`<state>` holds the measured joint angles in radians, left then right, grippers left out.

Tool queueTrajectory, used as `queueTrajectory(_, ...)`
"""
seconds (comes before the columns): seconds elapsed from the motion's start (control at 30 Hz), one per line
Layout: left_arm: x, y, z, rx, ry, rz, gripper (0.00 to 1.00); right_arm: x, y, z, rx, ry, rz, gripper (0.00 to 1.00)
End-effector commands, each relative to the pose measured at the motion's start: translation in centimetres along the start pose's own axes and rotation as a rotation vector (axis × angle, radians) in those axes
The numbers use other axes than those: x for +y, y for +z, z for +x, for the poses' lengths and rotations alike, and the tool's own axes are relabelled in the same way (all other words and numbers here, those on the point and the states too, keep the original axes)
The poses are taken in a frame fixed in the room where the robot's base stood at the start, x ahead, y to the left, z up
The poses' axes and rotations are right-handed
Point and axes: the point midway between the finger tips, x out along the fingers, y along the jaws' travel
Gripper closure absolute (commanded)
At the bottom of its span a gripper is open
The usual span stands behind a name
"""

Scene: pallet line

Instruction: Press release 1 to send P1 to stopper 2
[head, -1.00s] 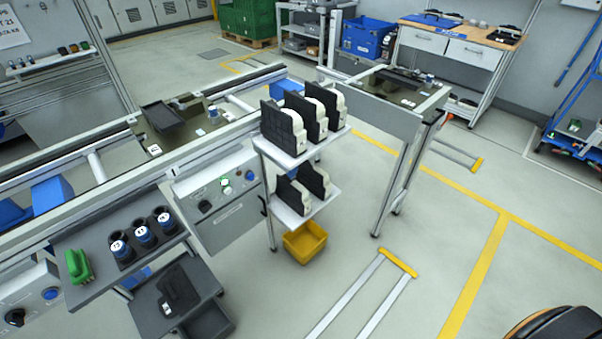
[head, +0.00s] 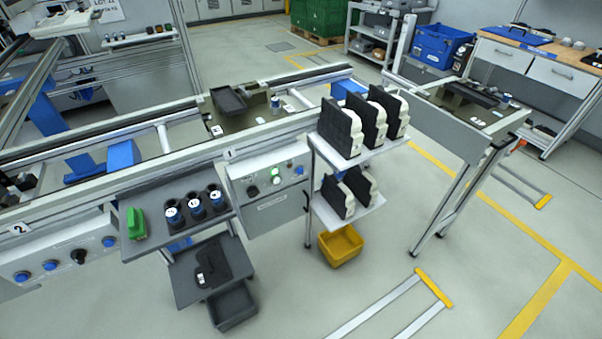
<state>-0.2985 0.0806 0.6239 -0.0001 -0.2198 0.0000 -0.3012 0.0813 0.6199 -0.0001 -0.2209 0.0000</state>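A pallet (head: 262,117) with a black tray (head: 228,100) and small parts sits on the conveyor line (head: 150,146); I cannot read whether it is P1. Below it is a grey control box (head: 265,203) with a black knob, pale and green buttons and a blue button (head: 298,170). A small mark above this box is too small to read surely. Another control box (head: 62,262), at the lower left, carries a plate reading 2 (head: 17,230), blue buttons (head: 50,265) and a black knob (head: 78,257). Neither of my grippers is in view.
A shelf stand (head: 345,160) with black-and-white units juts out in front of the line, with a yellow bin (head: 340,245) below. A side shelf (head: 165,238) holds three dark cups and a green piece (head: 136,224).

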Motion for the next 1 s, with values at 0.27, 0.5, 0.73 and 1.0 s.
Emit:
queueTrajectory(0.27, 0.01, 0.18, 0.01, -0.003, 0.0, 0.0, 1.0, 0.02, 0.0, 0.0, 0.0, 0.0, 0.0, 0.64)
queueTrajectory(0.5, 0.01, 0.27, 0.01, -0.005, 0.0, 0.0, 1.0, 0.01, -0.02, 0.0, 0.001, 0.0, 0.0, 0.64)
queueTrajectory(0.73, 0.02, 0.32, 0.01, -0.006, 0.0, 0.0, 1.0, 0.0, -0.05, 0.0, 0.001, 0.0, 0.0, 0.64)
queueTrajectory(1.0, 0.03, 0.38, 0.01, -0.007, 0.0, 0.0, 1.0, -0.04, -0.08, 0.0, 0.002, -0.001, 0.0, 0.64)
